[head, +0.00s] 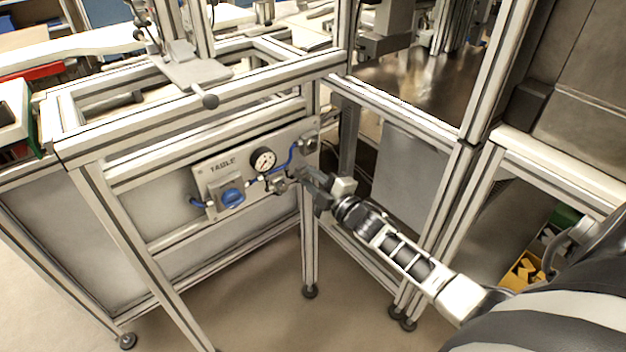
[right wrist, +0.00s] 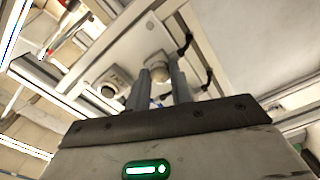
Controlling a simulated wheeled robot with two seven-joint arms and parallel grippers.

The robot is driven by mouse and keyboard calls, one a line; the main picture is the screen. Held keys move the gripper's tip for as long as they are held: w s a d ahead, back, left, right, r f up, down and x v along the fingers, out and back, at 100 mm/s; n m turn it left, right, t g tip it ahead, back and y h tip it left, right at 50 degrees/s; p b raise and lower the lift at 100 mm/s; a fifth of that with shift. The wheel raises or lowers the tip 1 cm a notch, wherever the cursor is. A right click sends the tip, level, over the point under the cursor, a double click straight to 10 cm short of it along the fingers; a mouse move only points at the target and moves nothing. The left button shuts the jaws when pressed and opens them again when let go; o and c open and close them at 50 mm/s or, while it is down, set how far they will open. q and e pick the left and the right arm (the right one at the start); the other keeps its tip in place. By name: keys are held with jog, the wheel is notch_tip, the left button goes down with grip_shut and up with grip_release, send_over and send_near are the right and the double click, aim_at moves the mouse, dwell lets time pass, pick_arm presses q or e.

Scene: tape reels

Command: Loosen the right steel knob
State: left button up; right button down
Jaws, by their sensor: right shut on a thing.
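The panel marked TABLE (head: 226,171) is mounted on the aluminium frame, with a round gauge (head: 263,160), a blue knob (head: 232,197) and blue tubing. Small steel fittings (head: 278,185) sit below the gauge. My right gripper (head: 301,178) reaches in from the right to the panel's right end. In the right wrist view its two fingers (right wrist: 162,80) are shut on the right steel knob (right wrist: 157,62), whose round pale end shows between the fingertips. In the head view the fingers largely hide the held knob. My left gripper is not in view.
An upright frame post (head: 308,235) stands just below my right gripper. A yellow bin (head: 522,270) is at the lower right. The floor in front is clear.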

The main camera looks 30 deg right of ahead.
jog(key=c, duration=1.2)
grip_release()
jog(key=shift+c, duration=0.2)
jog(key=s+d, duration=0.1)
jog(key=s, duration=1.5)
jog(key=shift+p, duration=0.45)
jog(key=shift+d, duration=0.1)
jog(key=s+a+f+m+g+y, duration=0.1)
jog(key=s+a+m+g, duration=0.2)
jog(key=a+m, duration=0.3)
jog(key=s+a+f+m+g+y, duration=0.1)
jog(key=s+a+m+g, duration=0.3)
jog(key=a, duration=1.2)
jog(key=shift+s+m+p, duration=0.4)
jog(key=shift+s+m, duration=0.5)
